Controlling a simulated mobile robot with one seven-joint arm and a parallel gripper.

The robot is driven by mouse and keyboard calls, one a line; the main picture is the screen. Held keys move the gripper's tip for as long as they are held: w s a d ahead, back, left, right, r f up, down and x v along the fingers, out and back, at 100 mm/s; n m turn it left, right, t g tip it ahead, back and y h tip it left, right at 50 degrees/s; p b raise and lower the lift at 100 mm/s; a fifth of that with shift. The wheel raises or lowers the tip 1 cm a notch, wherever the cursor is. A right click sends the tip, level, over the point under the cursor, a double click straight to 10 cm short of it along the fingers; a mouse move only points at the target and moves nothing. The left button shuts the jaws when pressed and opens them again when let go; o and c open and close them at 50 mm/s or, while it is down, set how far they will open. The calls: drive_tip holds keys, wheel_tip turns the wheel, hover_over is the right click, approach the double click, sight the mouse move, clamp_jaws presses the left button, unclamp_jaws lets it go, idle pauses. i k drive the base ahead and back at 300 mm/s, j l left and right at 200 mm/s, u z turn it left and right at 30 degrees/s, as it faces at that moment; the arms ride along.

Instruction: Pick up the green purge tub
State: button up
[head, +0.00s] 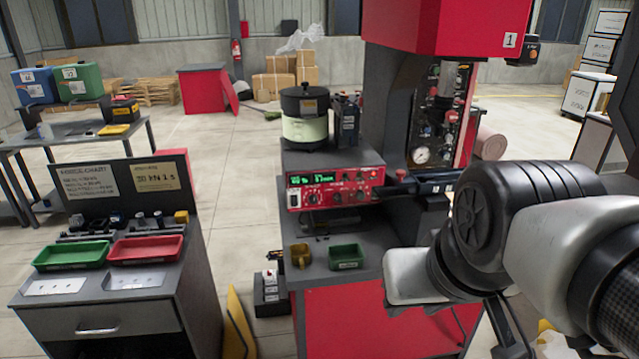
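A small green tub (346,257) with a pale label on its front stands upright near the front edge of the dark bench top, in the middle of the head view. I take it to be the green purge tub. Its inside looks dark, and I cannot tell if it holds anything. My arm reaches in from the right, with its white and black links to the right of the tub and apart from it in the picture. I cannot make out my gripper's fingers in this view. Nothing is seen holding the tub.
A small yellow-brown cup (300,256) stands just left of the tub. A red control unit (335,187) is behind, below a lidded bowl feeder (305,118). A red press (445,28) rises at right. The left cart holds a green tray (72,254) and red tray (146,249).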

sight(350, 256)
drive_tip(key=i+l+z, duration=0.2)
drive_tip(key=i+l, duration=0.9)
